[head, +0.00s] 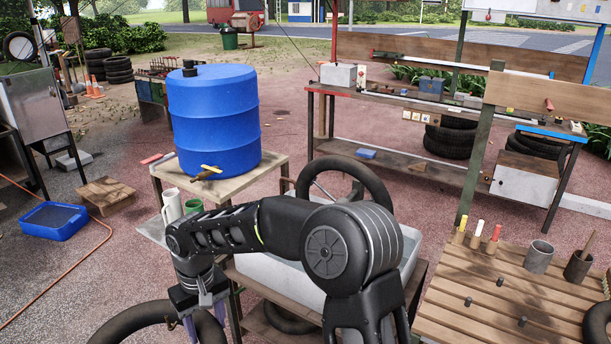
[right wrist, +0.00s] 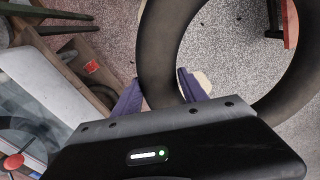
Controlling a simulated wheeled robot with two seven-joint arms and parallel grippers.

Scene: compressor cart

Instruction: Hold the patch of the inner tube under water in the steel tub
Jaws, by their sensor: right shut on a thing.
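My right gripper (head: 190,330) reaches down at the lower left of the head view. It is shut on a black inner tube (head: 125,325), which is cut off by the bottom edge. In the right wrist view the tube (right wrist: 155,50) passes between the two purple fingers (right wrist: 160,95). A pale spot shows beside one finger; I cannot tell whether it is the patch. The grey steel tub (head: 262,275) stands to the right of the gripper, partly behind my arm. The held tube is outside the tub. My left gripper is not in view.
A blue barrel (head: 215,120) stands on a wooden stand with a white jug (head: 172,204) and green mug (head: 194,207) beside it. A black wheel (head: 362,178) rises behind the tub. A slatted bench (head: 450,300) is at right. Open ground lies left, around a blue tray (head: 54,220).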

